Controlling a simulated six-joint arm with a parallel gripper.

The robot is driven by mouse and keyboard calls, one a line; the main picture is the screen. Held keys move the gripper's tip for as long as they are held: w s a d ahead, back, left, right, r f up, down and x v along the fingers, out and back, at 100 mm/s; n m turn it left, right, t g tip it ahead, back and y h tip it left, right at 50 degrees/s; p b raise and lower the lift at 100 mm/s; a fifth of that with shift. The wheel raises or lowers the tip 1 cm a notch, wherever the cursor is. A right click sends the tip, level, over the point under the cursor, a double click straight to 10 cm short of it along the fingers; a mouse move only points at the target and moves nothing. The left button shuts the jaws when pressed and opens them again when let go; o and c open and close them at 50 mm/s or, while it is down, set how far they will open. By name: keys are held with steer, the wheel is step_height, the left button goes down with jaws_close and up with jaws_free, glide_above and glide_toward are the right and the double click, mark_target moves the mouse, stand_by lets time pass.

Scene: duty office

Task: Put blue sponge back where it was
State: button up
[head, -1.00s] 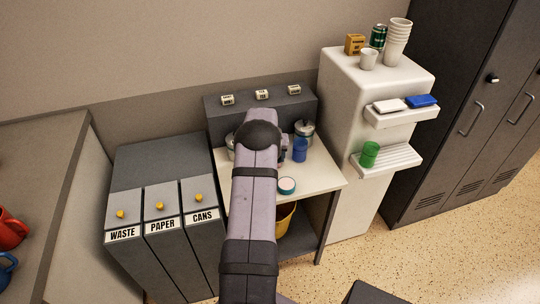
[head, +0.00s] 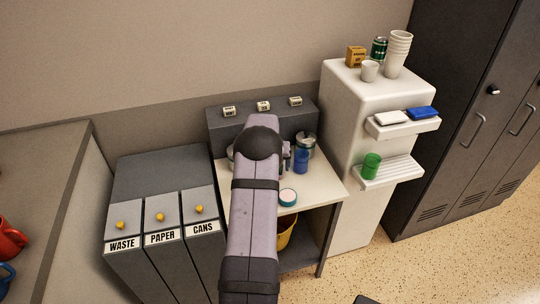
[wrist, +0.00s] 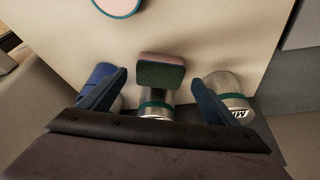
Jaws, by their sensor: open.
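A flat blue block (head: 422,112), which looks like the blue sponge, lies on the upper shelf of the white cabinet (head: 345,115), right of a white block (head: 391,118). My gripper (wrist: 158,77) is open over the cream table top (wrist: 215,40). Between its fingers, in the wrist view, is a small block with a pinkish top and dark green side (wrist: 160,72). It overlaps a metal canister with a teal band (wrist: 156,104); I cannot tell whether they touch. In the head view my arm hides the gripper.
A blue cup (head: 301,161) and a lidded metal jar (head: 306,143) stand right of my arm. A round teal-rimmed item (head: 288,196) lies near the table's front. Grey bins (head: 160,220) stand left.

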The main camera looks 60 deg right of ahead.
steer(key=b+v, duration=0.1)
steer(key=v, duration=0.8)
steer(key=w+a+r+n+y, duration=0.1)
steer(key=w+a+n, duration=0.3)
steer(key=a, duration=1)
steer(key=w+a+n+y, duration=0.2)
steer(key=w+a, duration=0.4)
steer(key=a, duration=0.9)
steer(key=s+a+f+n+g, duration=0.1)
steer(key=s+a+n, duration=0.2)
steer(key=s+a, duration=0.4)
steer(key=s+a+f+n+y, duration=0.1)
steer(key=s+a+n, duration=0.3)
steer(key=a, duration=1.3)
steer(key=s, duration=0.3)
steer(key=shift+f+n+g, duration=0.3)
steer(key=shift+g, duration=0.1)
steer(key=shift+a, duration=0.15)
step_height(320, 180, up, 7)
steer(key=p, duration=0.6)
steer(key=shift+p, duration=0.4)
